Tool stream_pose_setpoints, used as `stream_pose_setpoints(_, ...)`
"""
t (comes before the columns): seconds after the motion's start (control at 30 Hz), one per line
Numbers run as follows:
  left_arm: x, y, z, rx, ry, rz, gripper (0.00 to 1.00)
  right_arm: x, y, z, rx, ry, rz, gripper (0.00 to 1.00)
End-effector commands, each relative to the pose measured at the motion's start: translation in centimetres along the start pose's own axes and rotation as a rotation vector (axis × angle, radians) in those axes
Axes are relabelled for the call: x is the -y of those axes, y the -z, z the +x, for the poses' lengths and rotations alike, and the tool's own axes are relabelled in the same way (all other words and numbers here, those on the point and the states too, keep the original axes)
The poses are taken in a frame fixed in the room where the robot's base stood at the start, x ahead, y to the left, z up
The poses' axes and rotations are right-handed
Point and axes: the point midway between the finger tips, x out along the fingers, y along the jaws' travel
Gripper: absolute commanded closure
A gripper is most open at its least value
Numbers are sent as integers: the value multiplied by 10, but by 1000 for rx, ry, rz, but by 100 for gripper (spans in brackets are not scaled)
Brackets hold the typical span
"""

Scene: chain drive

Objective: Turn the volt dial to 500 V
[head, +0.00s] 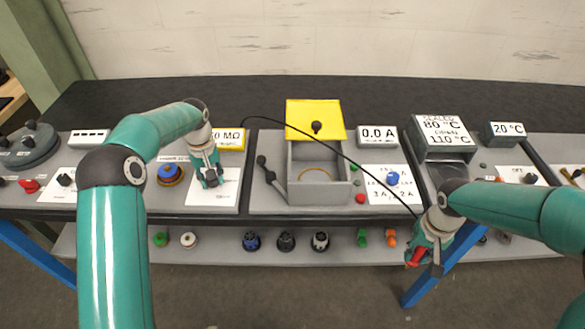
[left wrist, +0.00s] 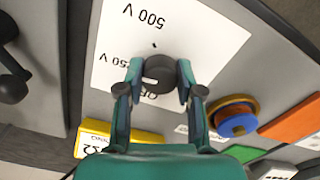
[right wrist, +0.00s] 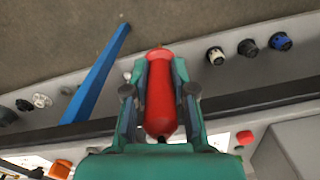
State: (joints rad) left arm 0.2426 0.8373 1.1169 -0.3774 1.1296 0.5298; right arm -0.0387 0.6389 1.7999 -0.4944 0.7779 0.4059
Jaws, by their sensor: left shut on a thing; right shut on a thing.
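The volt dial is a dark round knob (left wrist: 160,70) on a white plate (left wrist: 205,35) printed with 500 V, 250 V and a partly covered third label. My left gripper (left wrist: 158,82) is shut on the knob, one finger on each side. A small black mark lies on the plate between the knob and the 500 V print; the knob's own pointer cannot be made out. In the head view my left gripper (head: 211,181) covers the dial on its white plate (head: 227,196). My right gripper (head: 422,256) is shut on a red probe (right wrist: 160,95), held in front of the bench.
A yellow meter (head: 231,138) reading in MΩ stands behind the dial. A black cable (head: 345,158) runs from it toward my right gripper. A blue knob on an orange ring (head: 170,174) is left of the dial; a grey box with a yellow lid (head: 314,118) is to the right.

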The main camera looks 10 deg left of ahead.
Motion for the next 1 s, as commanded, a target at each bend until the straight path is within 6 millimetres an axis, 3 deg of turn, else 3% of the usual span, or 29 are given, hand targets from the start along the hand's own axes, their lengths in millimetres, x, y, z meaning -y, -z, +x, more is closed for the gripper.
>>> stream_pose_setpoints(1.0,0,2,-2,-8,0,888,99,0,0,7,0,0,1,100)
